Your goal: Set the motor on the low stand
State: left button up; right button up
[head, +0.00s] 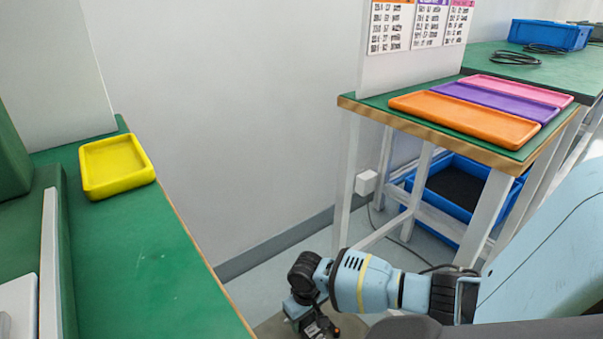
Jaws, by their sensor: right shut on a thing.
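My right gripper (318,326) is low at the bottom edge of the head view, pointing down at the end of my light blue right arm. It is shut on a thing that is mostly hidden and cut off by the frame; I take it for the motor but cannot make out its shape. A flat grey-brown surface (271,326) shows beneath and beside the gripper. It may be the top of the low stand, but too little of it is in view to tell. My left gripper is not in view.
A green bench (150,245) at left holds a yellow tray (117,167). A green-topped table (375,102) at right bears orange (465,116), purple (497,101) and pink (520,90) trays. A blue crate (437,205) sits beneath it. A blue bin (548,34) stands behind.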

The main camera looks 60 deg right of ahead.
aim_at(305, 327)
jog(key=shift+r+p, duration=0.1)
jog(key=shift+p, duration=0.3)
dwell(0.6)
jog(key=shift+f, duration=0.2)
dwell(0.4)
jog(key=shift+f+b, duration=0.4)
jog(key=shift+f, duration=0.4)
jog(key=shift+f, duration=0.15)
jog(key=shift+f+b, duration=0.35)
jog(key=shift+f, duration=0.1)
jog(key=shift+f+b, duration=0.35)
jog(key=shift+f, duration=0.35)
